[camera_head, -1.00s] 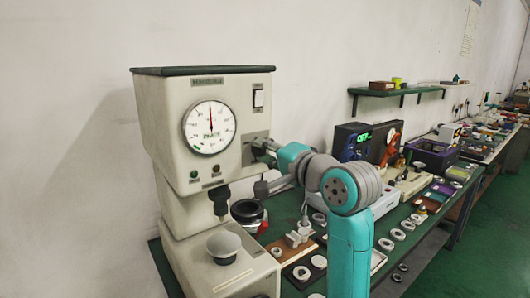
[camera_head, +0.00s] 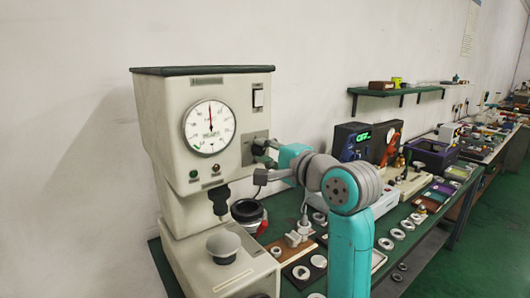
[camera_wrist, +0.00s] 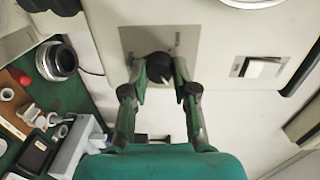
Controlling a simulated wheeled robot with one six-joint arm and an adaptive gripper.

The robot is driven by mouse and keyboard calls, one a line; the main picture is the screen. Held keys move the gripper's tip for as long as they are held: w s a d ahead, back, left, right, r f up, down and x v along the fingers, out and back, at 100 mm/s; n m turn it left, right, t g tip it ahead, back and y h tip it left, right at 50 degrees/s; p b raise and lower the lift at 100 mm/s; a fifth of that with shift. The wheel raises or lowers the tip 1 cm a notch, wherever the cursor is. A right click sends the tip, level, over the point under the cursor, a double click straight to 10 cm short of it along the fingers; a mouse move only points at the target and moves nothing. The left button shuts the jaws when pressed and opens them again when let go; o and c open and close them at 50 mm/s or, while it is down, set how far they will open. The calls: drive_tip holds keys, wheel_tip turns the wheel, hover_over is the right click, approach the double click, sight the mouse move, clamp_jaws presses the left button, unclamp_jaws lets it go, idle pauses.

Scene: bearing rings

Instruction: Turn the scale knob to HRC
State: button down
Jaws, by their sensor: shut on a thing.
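The hardness tester (camera_head: 165,110) stands at the left, a tall cream machine with a round dial (camera_head: 209,127) on its front; the dial's needle points up. The dark scale knob (camera_wrist: 159,67) sits on a grey plate (camera_wrist: 190,42) on the machine's face. My gripper (camera_wrist: 160,77) is shut on the knob, one finger on each side. In the head view my gripper (camera_head: 262,150) reaches the plate from the right and hides most of the knob. The plate's lettering is too small to read.
A white rocker switch (camera_wrist: 262,67) is on the same face, beside the plate. Below the dial are a dark spindle (camera_head: 219,197) and a round anvil (camera_head: 223,245). The green bench (camera_head: 292,212) to the right carries rings, trays and instruments.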

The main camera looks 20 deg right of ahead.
drive_tip(key=c, duration=0.9)
unclamp_jaws()
drive_tip(key=shift+s, duration=0.1)
drive_tip(key=v, duration=1.2)
drive_tip(key=shift+f, duration=0.1)
